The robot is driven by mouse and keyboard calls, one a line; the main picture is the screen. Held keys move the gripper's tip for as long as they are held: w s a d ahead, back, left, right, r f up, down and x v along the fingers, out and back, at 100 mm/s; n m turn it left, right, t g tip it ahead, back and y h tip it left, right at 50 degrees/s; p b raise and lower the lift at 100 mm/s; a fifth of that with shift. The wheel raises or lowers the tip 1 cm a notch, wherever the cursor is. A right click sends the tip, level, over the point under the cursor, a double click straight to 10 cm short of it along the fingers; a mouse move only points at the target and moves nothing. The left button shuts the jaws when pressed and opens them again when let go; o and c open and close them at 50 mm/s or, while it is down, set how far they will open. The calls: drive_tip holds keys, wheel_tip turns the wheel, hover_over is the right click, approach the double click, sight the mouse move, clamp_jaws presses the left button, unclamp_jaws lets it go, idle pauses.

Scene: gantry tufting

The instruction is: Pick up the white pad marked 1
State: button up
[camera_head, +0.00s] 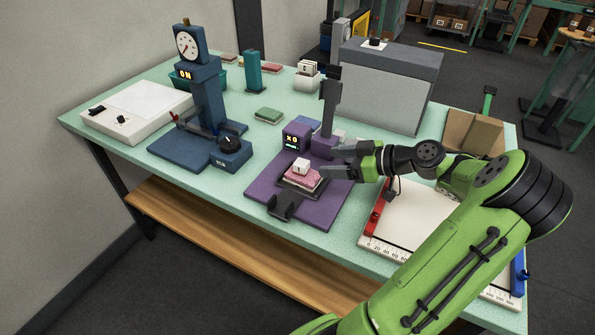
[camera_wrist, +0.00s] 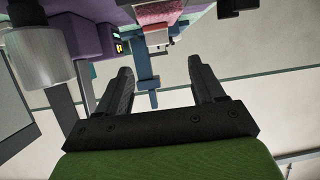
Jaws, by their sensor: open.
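The white pad marked 1 (camera_head: 301,167) is a small block sitting on a pink tufted piece (camera_head: 309,181), on a dark plate of the purple machine (camera_head: 268,206). In the wrist view, a pale block (camera_wrist: 174,29) shows against the pink piece (camera_wrist: 158,12) near the top edge, beyond the fingertips; its mark cannot be read there. My gripper (camera_head: 327,162) is just to the right of the pad, its fingers pointing left towards it. In the wrist view my gripper (camera_wrist: 160,78) has its two fingers well apart with nothing between them.
The purple machine's upright column (camera_head: 330,105) and display box (camera_head: 297,137) stand close behind the pad. A blue gauge press (camera_head: 205,100) stands to the left. A white measuring board (camera_head: 402,220) lies to the right, under my arm. A grey box (camera_head: 385,85) stands behind.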

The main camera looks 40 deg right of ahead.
sight(303, 163)
drive_tip(key=x, duration=0.3)
drive_tip(key=b+x, duration=0.1)
drive_tip(key=x, duration=0.3)
drive_tip(key=b+x, duration=0.1)
drive_tip(key=x, duration=0.2)
drive_tip(key=shift+w+f, duration=0.2)
drive_tip(key=shift+f, duration=0.2)
drive_tip(key=shift+s, duration=0.1)
drive_tip(key=c, duration=1)
drive_tip(key=shift+r, duration=0.1)
drive_tip(key=shift+c, duration=0.2)
